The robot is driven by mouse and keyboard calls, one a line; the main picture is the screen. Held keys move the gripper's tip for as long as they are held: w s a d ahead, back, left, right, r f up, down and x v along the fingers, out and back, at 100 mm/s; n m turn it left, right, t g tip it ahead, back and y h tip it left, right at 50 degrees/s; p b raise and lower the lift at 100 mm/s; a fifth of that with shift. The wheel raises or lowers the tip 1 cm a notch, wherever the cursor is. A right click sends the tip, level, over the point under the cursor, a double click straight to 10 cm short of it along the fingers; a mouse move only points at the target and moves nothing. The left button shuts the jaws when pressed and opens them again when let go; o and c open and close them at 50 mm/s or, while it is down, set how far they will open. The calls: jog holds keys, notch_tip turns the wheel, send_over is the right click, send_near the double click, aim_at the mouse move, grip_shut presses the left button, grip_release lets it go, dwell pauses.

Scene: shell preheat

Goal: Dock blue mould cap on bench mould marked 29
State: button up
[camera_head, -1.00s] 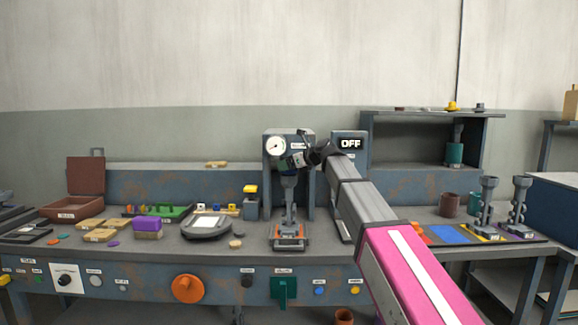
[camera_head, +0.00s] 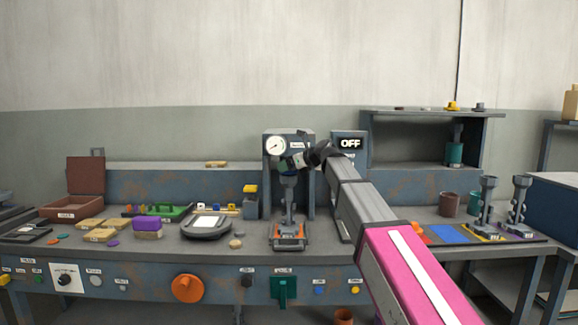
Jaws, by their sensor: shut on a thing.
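My gripper (camera_head: 284,164) is at the press in the middle of the bench, just above the flared top of an upright grey mould (camera_head: 290,212). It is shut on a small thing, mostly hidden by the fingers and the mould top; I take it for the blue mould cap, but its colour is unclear. The mould stands on an orange and grey base plate (camera_head: 289,243) under the press. I cannot tell whether the held thing touches the mould. No number 29 is readable on it.
The press gauge (camera_head: 275,146) and an OFF display (camera_head: 349,143) stand close behind my gripper. Two similar grey moulds (camera_head: 487,207) (camera_head: 519,204) stand at the right. A round grey scale (camera_head: 206,227) lies left of the press. A shelf (camera_head: 432,114) is at the back right.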

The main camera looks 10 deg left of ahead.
jog(key=shift+f, duration=0.35)
jog(key=o, duration=0.6)
jog(key=shift+o, duration=0.2)
jog(key=v, duration=1.1)
dwell(0.3)
jog(key=shift+s, duration=0.1)
